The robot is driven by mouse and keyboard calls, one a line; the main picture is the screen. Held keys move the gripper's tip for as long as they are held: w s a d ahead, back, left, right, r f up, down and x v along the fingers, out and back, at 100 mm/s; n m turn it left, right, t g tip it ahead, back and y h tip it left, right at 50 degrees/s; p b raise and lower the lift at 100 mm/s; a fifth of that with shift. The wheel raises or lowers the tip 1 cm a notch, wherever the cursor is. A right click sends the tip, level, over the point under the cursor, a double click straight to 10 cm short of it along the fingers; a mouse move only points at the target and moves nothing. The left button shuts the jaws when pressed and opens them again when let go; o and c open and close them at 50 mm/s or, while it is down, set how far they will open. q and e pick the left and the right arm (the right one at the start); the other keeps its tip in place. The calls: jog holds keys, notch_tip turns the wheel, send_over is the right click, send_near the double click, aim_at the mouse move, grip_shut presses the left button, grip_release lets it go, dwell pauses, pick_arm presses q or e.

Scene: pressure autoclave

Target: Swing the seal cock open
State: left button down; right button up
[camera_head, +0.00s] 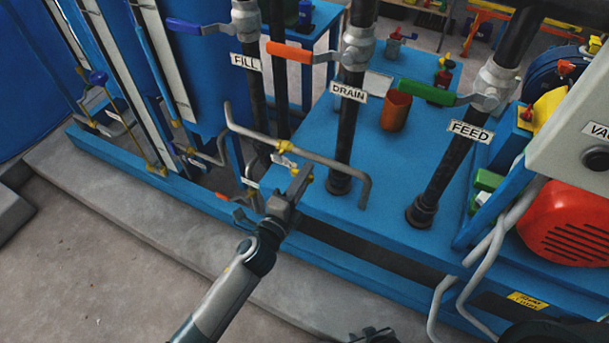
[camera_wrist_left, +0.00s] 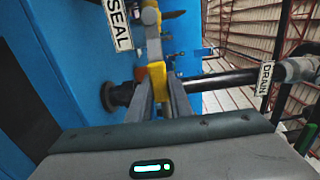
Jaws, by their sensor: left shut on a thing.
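The seal cock (camera_head: 285,147) is a small yellow-handled valve on a thin grey pipe in the middle of the head view. A white SEAL label (camera_wrist_left: 118,22) hangs beside it in the left wrist view. My left gripper (camera_head: 300,180) reaches up from below and is shut on the yellow handle (camera_wrist_left: 157,76), which sits between its two fingers in the left wrist view. The fingers hide part of the handle. A dark part at the bottom edge of the head view seems to be my right gripper (camera_head: 375,335); its fingers cannot be made out.
Black pipes labelled FILL (camera_head: 246,62), DRAIN (camera_head: 348,92) and FEED (camera_head: 471,132) stand around the cock, with blue, orange and green levers. The bent grey pipe (camera_head: 364,190) comes down close right of my left gripper. Floor (camera_head: 110,250) is free at lower left.

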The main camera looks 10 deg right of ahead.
pick_arm(q)
jog(key=c, duration=1.6)
grip_release()
jog(key=shift+f, duration=0.15)
jog(key=shift+s, duration=0.1)
